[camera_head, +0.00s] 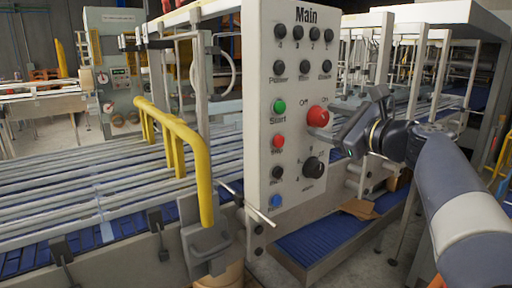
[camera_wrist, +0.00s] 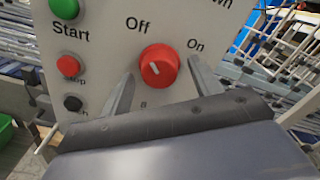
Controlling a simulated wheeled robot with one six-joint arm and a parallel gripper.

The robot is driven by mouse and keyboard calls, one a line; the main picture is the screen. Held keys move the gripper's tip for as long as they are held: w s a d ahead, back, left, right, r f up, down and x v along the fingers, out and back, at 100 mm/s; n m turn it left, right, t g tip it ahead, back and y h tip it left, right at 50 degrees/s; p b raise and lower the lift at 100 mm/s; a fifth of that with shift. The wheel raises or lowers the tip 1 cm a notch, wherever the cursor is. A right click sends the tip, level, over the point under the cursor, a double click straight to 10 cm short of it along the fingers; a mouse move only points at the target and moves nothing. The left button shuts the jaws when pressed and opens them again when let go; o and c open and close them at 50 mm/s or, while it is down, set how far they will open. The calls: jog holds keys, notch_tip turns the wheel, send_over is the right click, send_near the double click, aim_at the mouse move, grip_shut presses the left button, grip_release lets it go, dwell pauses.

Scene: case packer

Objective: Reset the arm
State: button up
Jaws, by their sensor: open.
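My gripper (camera_head: 333,137) is at the front of the white control panel (camera_head: 292,235) marked "Main", near the red Off/On knob (camera_head: 318,116). In the wrist view, the red knob (camera_wrist: 158,67) appears between the two spread fingers (camera_wrist: 160,90), one on each side. The white mark on the knob points up and left, toward "Off". The jaws are open. Whether a finger touches the knob cannot be told.
The panel also has a green Start button (camera_head: 279,106), a red button (camera_head: 278,142), a black selector (camera_head: 314,167) and a blue button (camera_head: 276,201). A yellow rail (camera_head: 178,127) and a roller conveyor (camera_head: 80,190) lie left. A blue belt (camera_head: 320,236) runs below.

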jog(key=m+p, duration=0.4)
jog(key=m, duration=0.1)
jog(key=shift+r+m+p, duration=0.15)
jog(key=shift+m+p, duration=0.15)
jog(key=shift+a+m+p, duration=0.1)
jog(key=shift+m+p, duration=0.3)
jog(key=shift+m, duration=0.3)
jog(key=shift+s+f, duration=0.1)
jog(key=shift+f, duration=0.2)
